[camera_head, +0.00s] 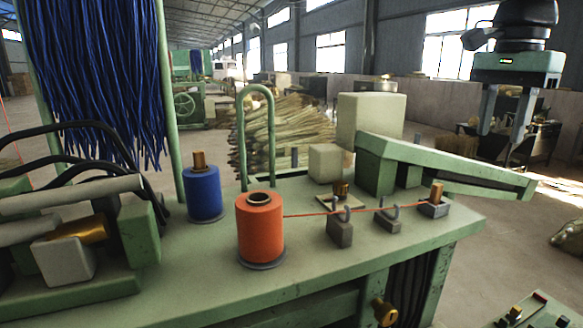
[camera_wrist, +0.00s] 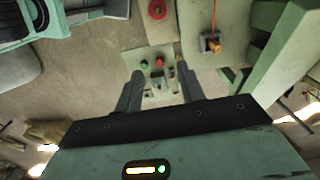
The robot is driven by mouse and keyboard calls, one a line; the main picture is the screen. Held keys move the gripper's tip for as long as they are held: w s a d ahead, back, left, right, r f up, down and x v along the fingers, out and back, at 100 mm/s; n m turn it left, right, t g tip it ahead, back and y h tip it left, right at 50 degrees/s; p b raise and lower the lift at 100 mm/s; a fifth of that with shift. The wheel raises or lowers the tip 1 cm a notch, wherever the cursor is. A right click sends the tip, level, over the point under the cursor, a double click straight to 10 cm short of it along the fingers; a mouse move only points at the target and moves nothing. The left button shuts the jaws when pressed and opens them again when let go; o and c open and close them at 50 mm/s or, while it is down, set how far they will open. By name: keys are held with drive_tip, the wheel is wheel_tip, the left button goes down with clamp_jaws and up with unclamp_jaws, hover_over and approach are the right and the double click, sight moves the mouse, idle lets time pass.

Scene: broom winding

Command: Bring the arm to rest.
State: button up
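My gripper (camera_head: 500,138) hangs fingers-down at the upper right of the head view, in the air above and to the right of the bench. Its two grey fingers are apart with nothing between them. In the wrist view my gripper (camera_wrist: 159,68) is also open and empty. A small control panel (camera_wrist: 160,56) with a green and a red button lies far below the fingers. The orange thread (camera_head: 312,214) runs from the orange spool (camera_head: 260,230) past metal guides to a brass peg (camera_head: 437,191) on a grey block. This block (camera_wrist: 211,45) also shows in the wrist view.
The green bench (camera_head: 330,270) carries a blue spool (camera_head: 203,193), a green hoop (camera_head: 240,130), pale blocks (camera_head: 371,116) and a sloping green arm (camera_head: 450,165) below my gripper. Blue fibres (camera_head: 90,70) hang at left. The air around my gripper looks clear.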

drive_tip(key=s+a+f+n+b, duration=0.2)
drive_tip(key=s+a+f+n, duration=0.35)
drive_tip(key=a+f, duration=0.3)
drive_tip(key=s+a+f+n+b, duration=0.3)
drive_tip(key=s+a+f+n, duration=0.3)
drive_tip(key=f, duration=0.4)
drive_tip(key=s+a+f+n+b, duration=0.1)
drive_tip(key=s+a+f+n, duration=0.1)
drive_tip(key=s+f+n, duration=0.3)
drive_tip(key=s+a+f+n+b, duration=0.1)
drive_tip(key=s+a+f+n, duration=0.1)
drive_tip(key=s+f+n, duration=0.3)
drive_tip(key=s+f, duration=0.3)
drive_tip(key=f, duration=0.1)
drive_tip(key=shift+a+y, duration=0.25)
drive_tip(key=shift+y, duration=0.05)
